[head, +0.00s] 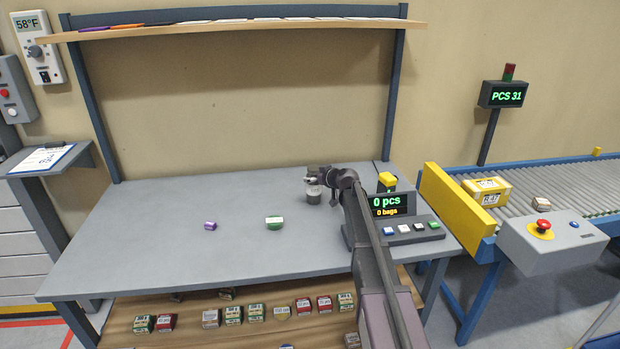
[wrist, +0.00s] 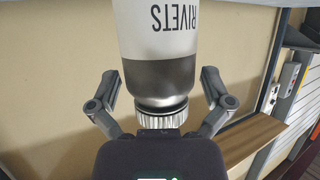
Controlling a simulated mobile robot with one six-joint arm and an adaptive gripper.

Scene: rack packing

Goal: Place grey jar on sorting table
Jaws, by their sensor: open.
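The grey jar (head: 314,194) stands on the grey sorting table (head: 150,240), towards its back right. In the wrist view the jar (wrist: 160,75) appears upside down, with a white label reading RIVETS, a dark grey band and a ribbed lid towards my palm. My gripper (head: 318,178) is at the jar's upper end. In the wrist view its two fingers (wrist: 160,92) are spread on either side of the jar, with visible gaps. The jar's far side is hidden.
A purple item (head: 210,226) and a green item (head: 274,223) lie on the table. A counter console (head: 405,215) reading 0 pcs stands right of my arm. Several small boxes line the lower shelf (head: 130,330). A roller conveyor (head: 570,190) is at right. The table's left side is clear.

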